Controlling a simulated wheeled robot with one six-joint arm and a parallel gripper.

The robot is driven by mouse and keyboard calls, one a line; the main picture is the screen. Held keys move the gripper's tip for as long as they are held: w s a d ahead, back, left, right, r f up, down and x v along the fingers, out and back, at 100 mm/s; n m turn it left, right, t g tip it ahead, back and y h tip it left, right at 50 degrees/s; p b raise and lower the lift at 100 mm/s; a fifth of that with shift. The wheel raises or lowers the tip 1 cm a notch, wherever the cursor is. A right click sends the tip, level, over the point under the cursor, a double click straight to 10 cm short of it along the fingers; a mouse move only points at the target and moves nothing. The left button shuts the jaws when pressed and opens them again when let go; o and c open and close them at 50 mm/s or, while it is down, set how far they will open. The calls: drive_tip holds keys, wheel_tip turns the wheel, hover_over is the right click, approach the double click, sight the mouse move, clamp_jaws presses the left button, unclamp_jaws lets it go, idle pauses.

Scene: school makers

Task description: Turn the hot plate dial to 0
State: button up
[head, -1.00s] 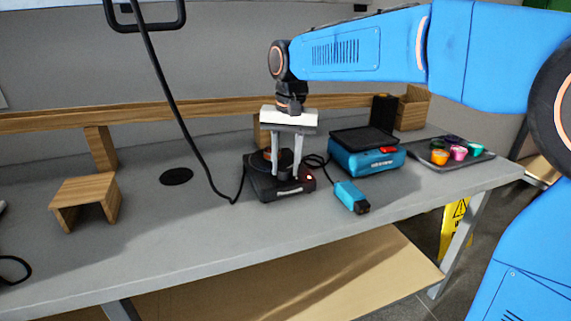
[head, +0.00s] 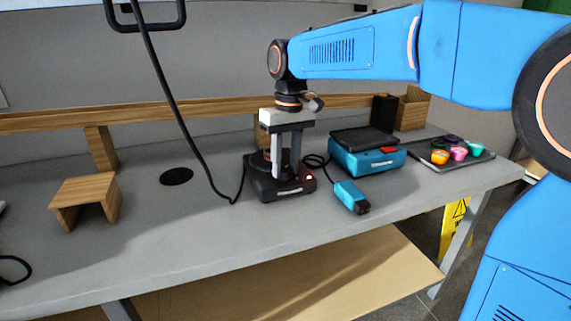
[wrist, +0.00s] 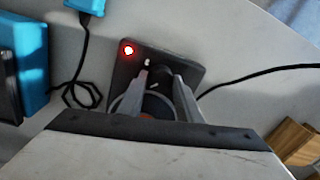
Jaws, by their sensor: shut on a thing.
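The hot plate (head: 262,186) is a small black unit on the grey workbench, with a red light lit at its right corner; it also shows in the wrist view (wrist: 122,66). My gripper (head: 284,174) points straight down over it, with its fingers around the dial. In the wrist view, my gripper (wrist: 163,80) is shut on the dark dial (wrist: 158,78), one finger at each side. A small white mark shows near the dial. The fingers hide much of the dial, and I cannot read its setting.
A blue device with a black top (head: 365,155) stands to the right, with a small blue block (head: 350,196) in front of it. A tray of coloured cups (head: 478,161) is at the far right. A black cable hangs at the left. The bench front is clear.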

drive_tip(key=n, duration=0.4)
drive_tip(key=shift+n, duration=0.3)
drive_tip(key=n, duration=0.4)
drive_tip(key=shift+a+h, duration=0.1)
drive_tip(key=shift+h, duration=0.2)
drive_tip(key=o, duration=1)
drive_tip(key=shift+o, duration=0.2)
